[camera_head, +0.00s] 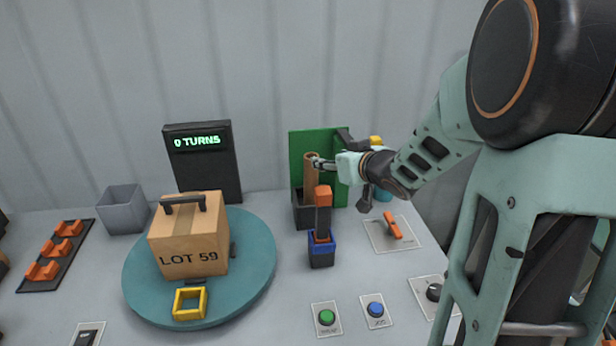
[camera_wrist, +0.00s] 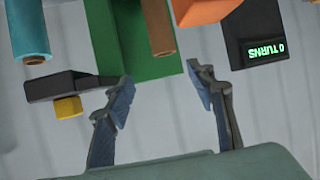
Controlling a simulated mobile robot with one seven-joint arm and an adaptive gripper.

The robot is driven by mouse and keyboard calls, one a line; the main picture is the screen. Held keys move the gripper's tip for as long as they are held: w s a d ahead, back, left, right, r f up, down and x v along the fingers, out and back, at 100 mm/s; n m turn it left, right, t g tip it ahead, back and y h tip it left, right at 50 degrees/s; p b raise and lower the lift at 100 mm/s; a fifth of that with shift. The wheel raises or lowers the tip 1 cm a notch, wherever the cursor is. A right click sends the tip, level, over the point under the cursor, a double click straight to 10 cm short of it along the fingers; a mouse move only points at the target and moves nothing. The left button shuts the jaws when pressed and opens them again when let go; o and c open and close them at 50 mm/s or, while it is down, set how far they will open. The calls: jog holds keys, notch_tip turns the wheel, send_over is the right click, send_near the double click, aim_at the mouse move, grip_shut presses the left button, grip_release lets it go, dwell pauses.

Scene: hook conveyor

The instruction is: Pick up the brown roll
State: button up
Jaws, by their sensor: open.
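The brown roll (camera_head: 311,172) stands upright in a dark holder (camera_head: 303,212) in front of a green panel (camera_head: 298,155). In the wrist view, which is upside down, the end of the brown roll (camera_wrist: 158,30) shows just beyond my fingertips, roughly in line with the gap between them. My gripper (camera_head: 317,163) reaches in from the right near the roll's top in the head view. In the wrist view its two fingers (camera_wrist: 162,84) are spread with nothing between them. The head view does not clearly show whether a finger touches the roll.
An orange-topped dark piece (camera_head: 323,215) stands in a blue-rimmed box close in front. A teal roll (camera_wrist: 27,30) and a dark bracket with a yellow end (camera_wrist: 68,107) are nearby. A turntable (camera_head: 258,265) carries a LOT 59 box (camera_head: 190,245). A display (camera_head: 202,160) stands behind.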

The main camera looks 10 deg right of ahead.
jog(key=y, duration=0.1)
send_over(311, 176)
jog(key=shift+n, duration=0.3)
jog(key=f, duration=0.5)
jog(key=shift+w+d, duration=0.25)
jog(key=shift+d, duration=0.15)
jog(key=shift+c, duration=0.2)
jog(key=shift+r, duration=0.1)
jog(key=c, duration=1.3)
jog(key=shift+c, duration=0.2)
